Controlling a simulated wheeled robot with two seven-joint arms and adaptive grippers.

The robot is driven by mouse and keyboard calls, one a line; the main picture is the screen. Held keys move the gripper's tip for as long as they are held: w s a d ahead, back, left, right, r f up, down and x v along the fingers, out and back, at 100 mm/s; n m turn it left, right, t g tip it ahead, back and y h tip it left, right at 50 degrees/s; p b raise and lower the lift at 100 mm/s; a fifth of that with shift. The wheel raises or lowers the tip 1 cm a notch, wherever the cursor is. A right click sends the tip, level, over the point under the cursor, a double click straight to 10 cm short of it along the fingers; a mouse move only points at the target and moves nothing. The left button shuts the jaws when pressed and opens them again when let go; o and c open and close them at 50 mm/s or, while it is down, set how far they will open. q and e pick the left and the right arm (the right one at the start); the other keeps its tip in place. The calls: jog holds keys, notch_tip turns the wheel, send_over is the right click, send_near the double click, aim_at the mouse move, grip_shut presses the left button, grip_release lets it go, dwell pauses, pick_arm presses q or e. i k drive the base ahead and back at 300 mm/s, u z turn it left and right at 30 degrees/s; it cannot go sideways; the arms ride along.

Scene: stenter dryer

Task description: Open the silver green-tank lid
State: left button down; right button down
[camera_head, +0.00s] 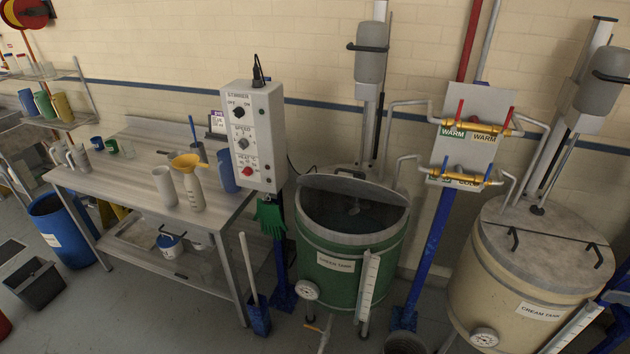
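The green tank (335,277) stands right of centre, with a "GREEN TANK" label on its front. Its top is open toward me, and the dark inside (350,213) shows, with part of a stirrer in it. A grey lid part (375,190) with a dark handle (350,173) is at the back of the opening. It looks raised or tilted, but I cannot tell its exact angle. Neither of my grippers is in view.
A control box (254,137) and a steel table (130,185) with jugs stand left of the tank. Warm and cold valve pipes (470,128) and the cream tank (510,285), its lid closed, are at right. A gauge (307,291) sits low on the green tank.

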aim_at(333, 183)
jog(key=u, duration=0.4)
jog(key=i, duration=1.25)
jog(key=z, duration=0.5)
